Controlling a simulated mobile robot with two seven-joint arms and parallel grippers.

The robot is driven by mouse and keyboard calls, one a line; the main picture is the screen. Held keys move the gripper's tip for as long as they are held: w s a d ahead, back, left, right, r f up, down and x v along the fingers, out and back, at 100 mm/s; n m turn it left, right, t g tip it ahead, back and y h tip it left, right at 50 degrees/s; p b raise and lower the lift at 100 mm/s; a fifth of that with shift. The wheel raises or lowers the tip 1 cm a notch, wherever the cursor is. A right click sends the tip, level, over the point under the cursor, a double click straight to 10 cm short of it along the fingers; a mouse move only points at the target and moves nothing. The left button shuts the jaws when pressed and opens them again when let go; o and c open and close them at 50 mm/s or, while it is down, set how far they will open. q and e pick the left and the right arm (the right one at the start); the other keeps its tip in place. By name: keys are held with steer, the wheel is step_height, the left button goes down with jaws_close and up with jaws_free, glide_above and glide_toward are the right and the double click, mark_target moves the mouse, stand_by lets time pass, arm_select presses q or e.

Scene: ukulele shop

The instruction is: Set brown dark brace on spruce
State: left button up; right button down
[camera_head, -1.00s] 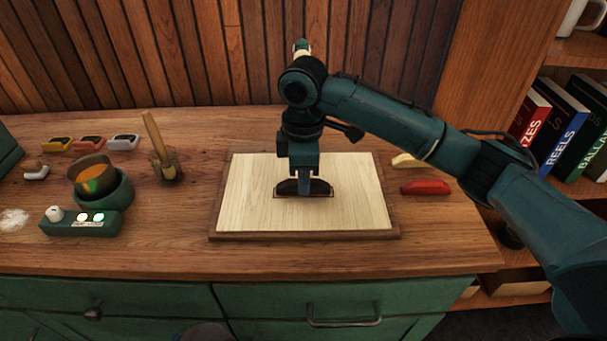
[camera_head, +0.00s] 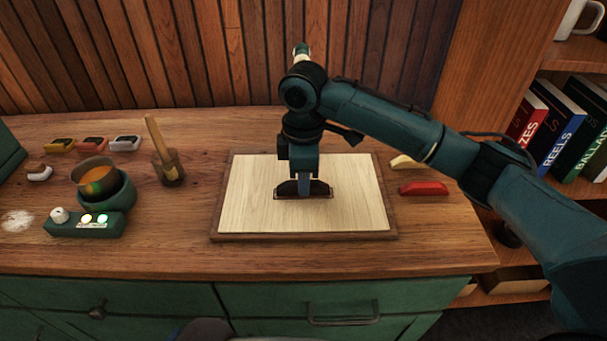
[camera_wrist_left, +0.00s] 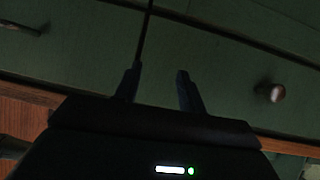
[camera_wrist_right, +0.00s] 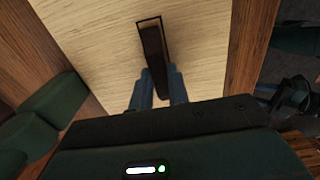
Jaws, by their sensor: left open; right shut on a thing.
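The dark brown brace (camera_head: 318,188) is at the middle of the pale spruce board (camera_head: 250,195), over a dark outlined mark on it. My right gripper (camera_head: 304,194) points down and is shut on the brace. In the right wrist view the brace (camera_wrist_right: 153,52) stands between the fingers (camera_wrist_right: 158,88), along the outline. I cannot tell whether its underside touches the spruce. My left gripper (camera_wrist_left: 159,88) is open and empty in the left wrist view, in front of green drawers.
A red brace (camera_head: 424,188) and a cream brace (camera_head: 407,161) lie right of the board.

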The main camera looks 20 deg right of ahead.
steer(key=c, duration=1.3)
jaws_free()
steer(key=shift+o, duration=0.7)
steer(key=shift+o, duration=0.8)
